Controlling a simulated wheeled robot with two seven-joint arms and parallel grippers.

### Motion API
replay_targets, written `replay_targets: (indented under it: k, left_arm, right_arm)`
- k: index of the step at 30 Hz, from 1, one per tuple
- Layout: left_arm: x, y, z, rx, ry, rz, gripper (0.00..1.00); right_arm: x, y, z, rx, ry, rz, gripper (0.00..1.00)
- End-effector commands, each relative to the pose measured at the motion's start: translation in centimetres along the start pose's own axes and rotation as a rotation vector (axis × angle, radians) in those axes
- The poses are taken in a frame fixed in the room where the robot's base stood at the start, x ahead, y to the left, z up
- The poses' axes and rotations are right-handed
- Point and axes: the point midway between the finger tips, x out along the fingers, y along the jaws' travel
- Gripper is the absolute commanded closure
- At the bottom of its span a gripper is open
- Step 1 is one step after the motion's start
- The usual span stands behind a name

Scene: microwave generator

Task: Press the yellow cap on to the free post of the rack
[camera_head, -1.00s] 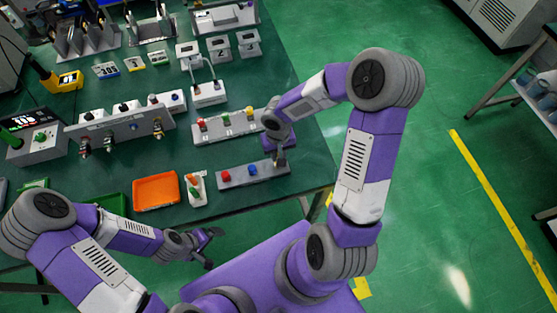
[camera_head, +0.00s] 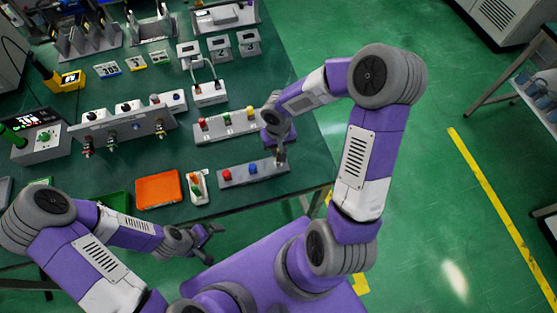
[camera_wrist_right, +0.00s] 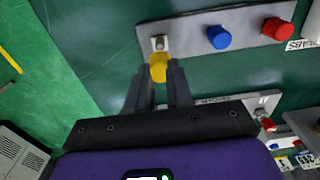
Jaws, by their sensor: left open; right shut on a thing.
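The rack (camera_head: 238,182) is a grey bar near the table's front edge with a red cap (camera_head: 227,174) and a blue cap (camera_head: 252,168) on it. In the right wrist view, the rack (camera_wrist_right: 186,32) shows the free post (camera_wrist_right: 159,43), bare, beside the blue cap (camera_wrist_right: 219,37). My right gripper (camera_head: 280,160) is over the rack's right end. It is shut on the yellow cap (camera_wrist_right: 158,69), which appears right beside the free post; whether they touch I cannot tell. My left gripper (camera_head: 212,238) is open and empty, off the table's front edge.
Behind the rack stands another grey bar (camera_head: 212,132) with red, green and yellow caps. An orange tray (camera_head: 158,189) and a small white holder (camera_head: 197,187) stand left of the rack. Floor is clear to the right.

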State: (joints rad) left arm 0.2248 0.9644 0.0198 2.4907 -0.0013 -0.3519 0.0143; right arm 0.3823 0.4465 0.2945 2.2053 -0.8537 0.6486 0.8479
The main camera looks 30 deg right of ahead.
Motion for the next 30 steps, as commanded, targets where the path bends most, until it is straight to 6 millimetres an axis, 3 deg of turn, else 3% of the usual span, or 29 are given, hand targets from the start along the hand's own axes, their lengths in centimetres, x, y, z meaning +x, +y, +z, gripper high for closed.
replay_targets:
  k: [12,21,28,30]
  left_arm:
    - [0.4,-0.1,0.0,0.000,0.000,0.000,0.00]
    - [0.4,-0.1,0.0,0.000,0.000,0.000,0.00]
    - [0.4,-0.1,0.0,0.000,0.000,0.000,0.00]
    - [0.4,-0.1,0.0,0.000,0.000,0.000,0.09]
  right_arm:
    - [-0.1,-0.2,-0.1,-0.007,0.001,-0.001,1.00]
    - [-1.8,-5.7,-1.6,-0.227,0.002,0.000,1.00]
    - [-1.9,-5.9,-1.6,-0.238,0.000,0.000,1.00]
    - [-1.9,-5.8,-1.6,-0.237,0.001,0.000,1.00]
